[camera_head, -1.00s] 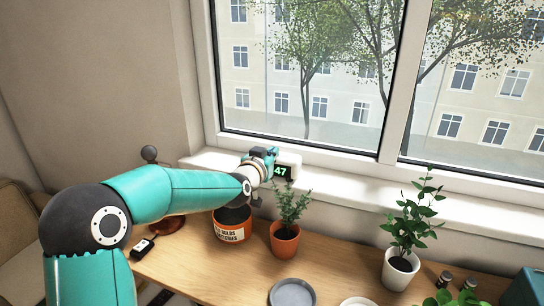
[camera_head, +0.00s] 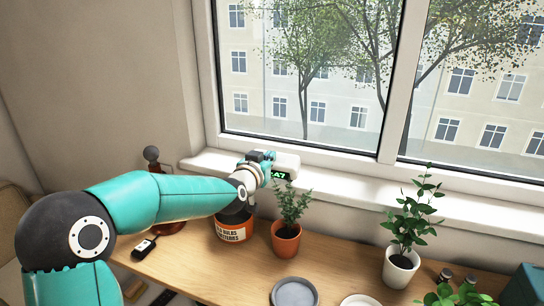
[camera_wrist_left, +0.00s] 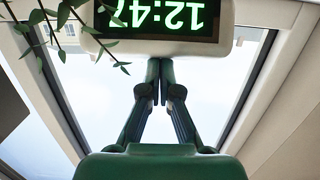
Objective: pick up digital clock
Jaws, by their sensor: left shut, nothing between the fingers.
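The digital clock (camera_head: 287,161) is a white, rounded box with a glowing green display. It is at the windowsill behind the small potted plant, its face leaning downward and its left part hidden by my left gripper. In the left wrist view the clock (camera_wrist_left: 222,38) spans the top, upside down, reading 12:47. My left gripper (camera_head: 268,158) is beside the clock in the head view. In the left wrist view its fingers (camera_wrist_left: 154,66) are together and empty, their tips at the clock's lower picture edge; I cannot tell whether they touch it. My right gripper is out of view.
An orange pot with lettering (camera_head: 231,233) stands below my left wrist, with a potted plant (camera_head: 287,239) to its right. A taller plant in a white pot (camera_head: 398,270) and a grey plate (camera_head: 294,292) are farther right. The windowsill (camera_head: 350,187) is clear right of the clock.

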